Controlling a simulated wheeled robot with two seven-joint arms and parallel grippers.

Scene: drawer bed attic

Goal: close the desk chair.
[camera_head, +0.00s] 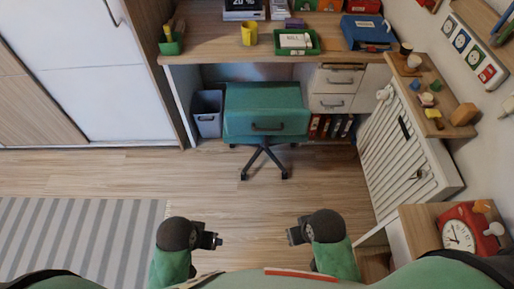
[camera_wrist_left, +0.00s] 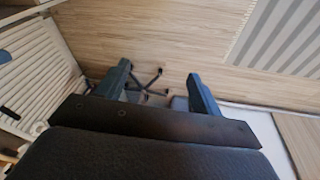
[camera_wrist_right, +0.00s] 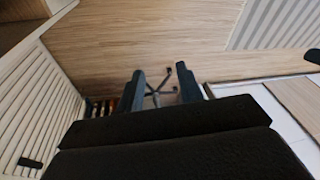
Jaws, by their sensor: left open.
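The teal desk chair (camera_head: 265,105) stands at the desk opening with a dark handle (camera_head: 267,127) on the side facing me. Its dark star base (camera_head: 263,160) is on the floor. The base shows small between the fingers in the left wrist view (camera_wrist_left: 150,82) and right wrist view (camera_wrist_right: 156,90). The desk (camera_head: 215,48) is behind the chair. My left gripper (camera_head: 217,240) is open and empty, low in front of the chair and to its left. My right gripper (camera_head: 291,234) has its fingers apart and is empty, low in front and slightly to the right. Both are well apart from the chair.
A grey bin (camera_head: 207,113) stands left of the chair, and white drawers (camera_head: 335,90) stand to its right. A white radiator (camera_head: 405,150) lines the right wall. The wooden floor between me and the chair is clear.

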